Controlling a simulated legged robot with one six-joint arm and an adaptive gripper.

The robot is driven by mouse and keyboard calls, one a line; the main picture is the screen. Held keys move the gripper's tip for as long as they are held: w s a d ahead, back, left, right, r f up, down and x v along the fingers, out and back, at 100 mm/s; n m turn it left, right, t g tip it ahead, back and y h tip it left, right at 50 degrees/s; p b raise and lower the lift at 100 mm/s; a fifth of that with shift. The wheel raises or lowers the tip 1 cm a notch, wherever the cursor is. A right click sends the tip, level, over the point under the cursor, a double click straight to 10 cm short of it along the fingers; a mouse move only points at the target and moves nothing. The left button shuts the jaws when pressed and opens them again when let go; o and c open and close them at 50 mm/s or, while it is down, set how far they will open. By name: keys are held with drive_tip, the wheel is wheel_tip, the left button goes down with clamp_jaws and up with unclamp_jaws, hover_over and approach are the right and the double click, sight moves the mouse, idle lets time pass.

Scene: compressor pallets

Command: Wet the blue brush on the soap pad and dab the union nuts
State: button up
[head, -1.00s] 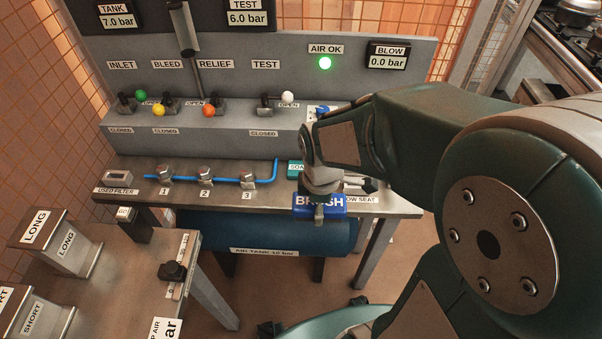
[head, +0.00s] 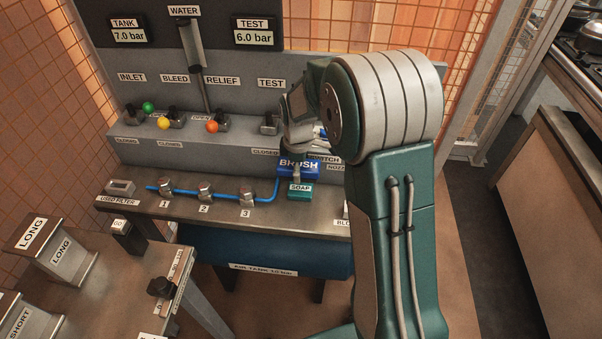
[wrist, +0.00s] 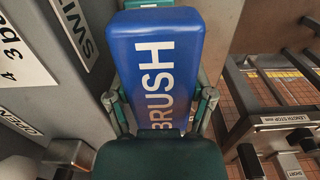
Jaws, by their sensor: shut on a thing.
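The blue brush (head: 298,166), lettered BRUSH, is in my gripper (head: 296,150), which is shut on it. The brush also fills the middle of the wrist view (wrist: 158,70), between the two fingers (wrist: 160,105). In the head view the brush appears just above the green soap pad (head: 299,192); I cannot tell whether its tip touches the pad. Union nuts 1 (head: 165,186), 2 (head: 205,189) and 3 (head: 246,193) sit along a blue pipe on the bench, left of the soap pad.
A grey valve panel with coloured knobs (head: 212,126) stands behind the bench. LONG and SHORT blocks (head: 72,257) stand on the near left table. My arm hides the bench's right end.

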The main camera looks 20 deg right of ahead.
sight(299, 191)
wheel_tip(299, 191, down, 4)
drive_tip(key=shift+d, duration=0.15)
drive_tip(key=shift+f, duration=0.75)
drive_tip(key=shift+f, duration=0.5)
idle(0.4)
drive_tip(key=shift+r, duration=3)
